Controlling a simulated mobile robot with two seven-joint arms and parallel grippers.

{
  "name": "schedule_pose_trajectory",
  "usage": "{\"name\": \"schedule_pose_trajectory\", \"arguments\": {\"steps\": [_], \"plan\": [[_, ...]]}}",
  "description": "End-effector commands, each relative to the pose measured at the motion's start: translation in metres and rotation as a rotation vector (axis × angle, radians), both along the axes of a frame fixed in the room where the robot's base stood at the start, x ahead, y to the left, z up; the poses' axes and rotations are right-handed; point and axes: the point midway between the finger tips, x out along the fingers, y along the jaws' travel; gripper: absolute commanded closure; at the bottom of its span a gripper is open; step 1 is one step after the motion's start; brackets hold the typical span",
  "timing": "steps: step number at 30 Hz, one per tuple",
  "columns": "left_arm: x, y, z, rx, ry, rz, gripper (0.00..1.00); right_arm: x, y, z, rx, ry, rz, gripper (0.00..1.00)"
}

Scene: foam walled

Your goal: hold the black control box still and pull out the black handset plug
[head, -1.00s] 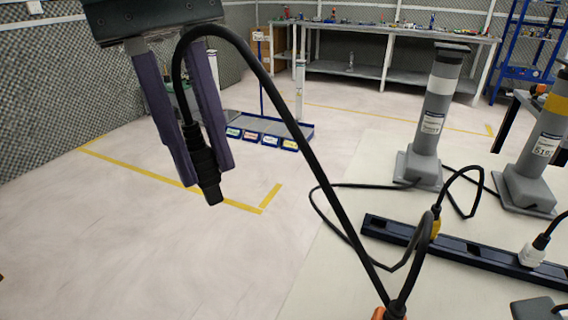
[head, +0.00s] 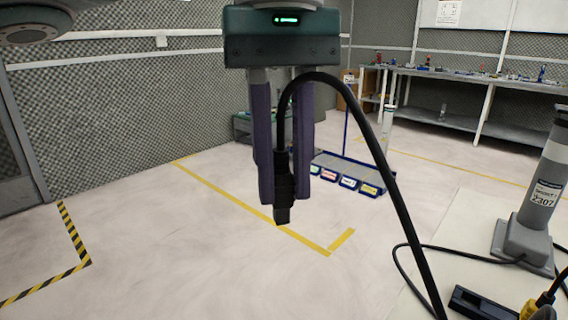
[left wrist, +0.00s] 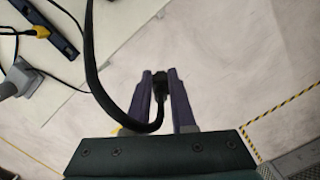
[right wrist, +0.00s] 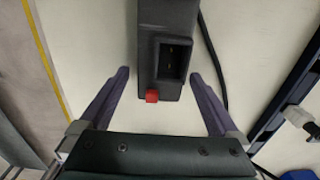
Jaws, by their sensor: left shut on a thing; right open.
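The black handset plug (head: 283,212) hangs nose-down between the purple fingers of my left gripper (head: 281,198), which is shut on it. The left wrist view also shows the plug (left wrist: 160,82) in the fingers, in the air over the floor. Its black cable (head: 375,140) loops up and runs down to the right. The dark control box (right wrist: 166,30) shows in the right wrist view, with an empty-looking socket (right wrist: 173,60) and a red button (right wrist: 152,96). My right gripper (right wrist: 160,76) is open, one finger on each side of the box's end, with visible gaps.
A light table (head: 470,245) is at the right with a grey column (head: 540,190) and a dark power strip (head: 480,303) with a yellow plug (head: 528,312). Open floor (head: 180,270) lies left of it. A blue-edged rack (head: 350,172) stands farther back.

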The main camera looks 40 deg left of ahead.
Motion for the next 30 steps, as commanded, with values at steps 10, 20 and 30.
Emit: {"name": "schedule_pose_trajectory", "arguments": {"steps": [10,20,30], "plan": [[0.000,0.000,0.000,0.000,0.000,0.000,1.00,0.002,0.000,0.024,0.001,-0.005,0.001,0.03],[0.000,0.000,0.000,0.000,0.000,0.000,1.00,0.001,0.000,0.096,0.000,-0.006,0.001,0.03],[0.000,0.000,0.000,0.000,0.000,0.000,1.00,0.000,0.000,0.121,-0.001,0.000,0.000,0.03]]}}
